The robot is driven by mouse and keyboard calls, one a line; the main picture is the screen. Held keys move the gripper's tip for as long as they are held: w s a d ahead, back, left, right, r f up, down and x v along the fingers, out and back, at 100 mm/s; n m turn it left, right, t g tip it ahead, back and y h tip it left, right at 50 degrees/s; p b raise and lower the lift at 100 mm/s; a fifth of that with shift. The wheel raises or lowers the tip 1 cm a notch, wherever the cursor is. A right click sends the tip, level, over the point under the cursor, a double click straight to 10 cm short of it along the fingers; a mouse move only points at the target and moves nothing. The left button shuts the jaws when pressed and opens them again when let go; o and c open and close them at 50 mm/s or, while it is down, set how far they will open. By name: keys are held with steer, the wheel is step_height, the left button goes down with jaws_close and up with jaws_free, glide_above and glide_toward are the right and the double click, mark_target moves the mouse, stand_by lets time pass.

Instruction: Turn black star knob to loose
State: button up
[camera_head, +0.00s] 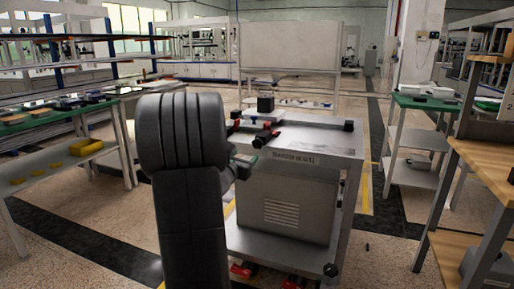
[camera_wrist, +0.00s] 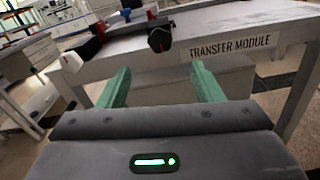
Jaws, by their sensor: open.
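In the wrist view, a dark, lobed black knob (camera_wrist: 159,38) is at the front edge of the grey transfer module table (camera_wrist: 225,22), left of its printed label. I take it as the star knob; in the head view, a dark part with red (camera_head: 261,138) sits at about that place. My gripper (camera_wrist: 160,78) is open, its two green fingers wide apart with nothing between them. The knob lies beyond the fingertips, near the middle of the gap, and looks clear of them. In the head view, my arm hides most of the gripper (camera_head: 243,160).
A red-and-black part (camera_wrist: 98,29) and a white rounded end (camera_wrist: 71,62) lie left of the knob. A black block (camera_head: 265,104) stands on the table's back. A black corner piece (camera_head: 348,125) is at right. Side benches flank the floor.

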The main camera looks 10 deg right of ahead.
mark_target(257, 145)
steer(key=x, duration=1.1)
steer(key=shift+d, duration=0.1)
steer(key=shift+c, duration=0.4)
steer(key=c, duration=0.9)
